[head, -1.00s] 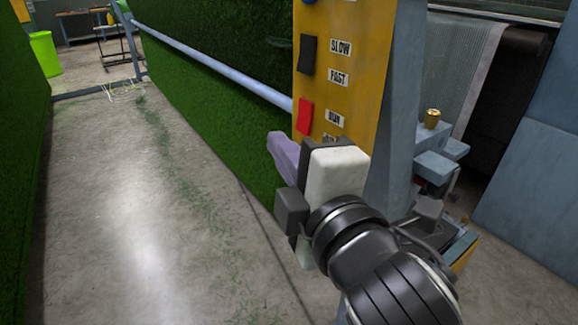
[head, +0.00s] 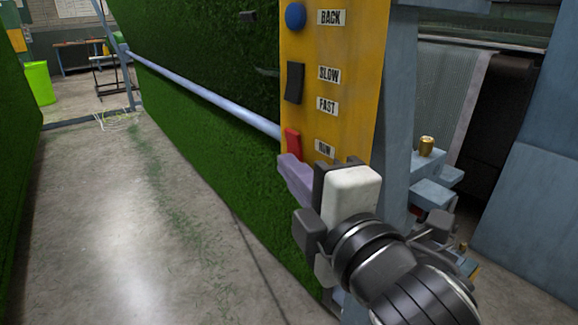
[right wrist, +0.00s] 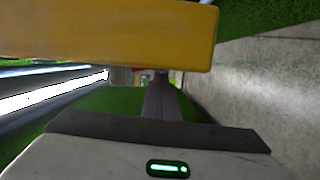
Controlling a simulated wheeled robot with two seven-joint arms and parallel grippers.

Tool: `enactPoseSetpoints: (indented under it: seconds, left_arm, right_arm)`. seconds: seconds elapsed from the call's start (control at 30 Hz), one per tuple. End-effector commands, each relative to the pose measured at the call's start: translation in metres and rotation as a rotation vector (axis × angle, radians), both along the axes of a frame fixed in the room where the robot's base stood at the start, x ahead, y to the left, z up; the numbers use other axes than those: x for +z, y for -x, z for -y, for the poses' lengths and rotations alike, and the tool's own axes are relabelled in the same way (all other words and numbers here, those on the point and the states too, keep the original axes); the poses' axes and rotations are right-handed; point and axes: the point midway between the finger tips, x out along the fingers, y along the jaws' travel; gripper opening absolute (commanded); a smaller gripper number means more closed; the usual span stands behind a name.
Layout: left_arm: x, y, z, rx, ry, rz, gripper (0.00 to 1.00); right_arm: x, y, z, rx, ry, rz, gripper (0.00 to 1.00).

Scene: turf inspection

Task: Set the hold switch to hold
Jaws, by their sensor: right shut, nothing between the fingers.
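The red rocker switch (head: 292,142) is low on the yellow control panel (head: 350,100) in the head view. A RUN label (head: 324,149) stands beside its upper part; anything lower is hidden behind my right gripper. My right gripper (head: 286,161) is shut and empty. Its lilac fingertips are right at the switch's lower end in the picture; I cannot tell whether they touch. In the right wrist view the lilac fingers (right wrist: 161,102) reach forward beneath the yellow panel (right wrist: 110,35). A sliver of red shows near their tips. My left gripper is not in view.
Above the switch are a black rocker (head: 294,82) with SLOW and FAST labels and a blue button (head: 295,17) labelled BACK. A pale rail (head: 205,92) runs along the green turf (head: 190,130) to the panel. The concrete floor at left is mostly clear.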

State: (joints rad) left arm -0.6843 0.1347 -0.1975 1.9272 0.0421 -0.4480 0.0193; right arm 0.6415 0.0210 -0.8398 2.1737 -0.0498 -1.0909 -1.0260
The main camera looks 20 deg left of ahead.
Motion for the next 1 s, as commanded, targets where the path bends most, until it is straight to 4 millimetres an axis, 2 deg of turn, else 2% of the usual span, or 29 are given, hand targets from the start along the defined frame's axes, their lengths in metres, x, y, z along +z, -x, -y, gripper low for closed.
enactPoseSetpoints:
  seconds: [0.27,0.5,0.83,0.87,1.0]
  left_arm:
    - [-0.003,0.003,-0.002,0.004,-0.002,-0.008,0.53]
    - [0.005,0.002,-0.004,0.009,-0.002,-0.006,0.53]
    - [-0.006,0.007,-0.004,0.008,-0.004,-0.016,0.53]
    - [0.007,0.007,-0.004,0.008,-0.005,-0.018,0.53]
    - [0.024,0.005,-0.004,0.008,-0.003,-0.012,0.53]
  right_arm:
    - [0.001,0.002,-0.002,-0.003,-0.005,-0.003,0.00]
    - [-0.002,0.024,-0.028,0.007,-0.004,-0.006,0.00]
    - [-0.007,0.086,0.023,0.006,-0.006,-0.004,0.00]
    - [-0.002,0.086,0.024,0.002,-0.001,-0.008,0.00]
    - [-0.004,0.094,0.030,0.002,-0.002,-0.008,0.00]
